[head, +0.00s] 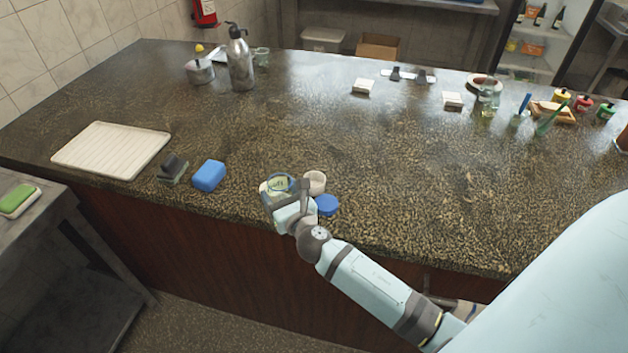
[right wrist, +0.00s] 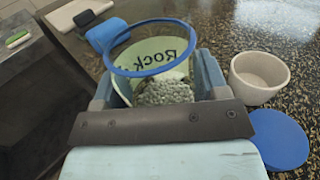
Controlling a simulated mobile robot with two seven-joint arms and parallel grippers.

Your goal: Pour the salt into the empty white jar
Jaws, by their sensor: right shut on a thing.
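My right gripper (head: 290,205) is shut on a clear jar with a blue rim and a green label (head: 277,183), near the counter's front edge. In the right wrist view the jar (right wrist: 150,52) sits between my fingers; its label reads "Rock" and part is hidden. Coarse grey-white salt (right wrist: 165,90) lies inside it. I cannot tell whether the jar touches the counter. The white jar (head: 315,181) stands upright just right of it, apart from my gripper; in the right wrist view this jar (right wrist: 258,72) is open and looks empty. My left gripper is not in view.
A blue lid (head: 327,205) lies beside the white jar. A blue block (head: 209,175), a dark sponge-like item (head: 173,168) and a white ribbed tray (head: 111,149) are to the left. The counter's middle is clear. Bottles and small items stand at the back.

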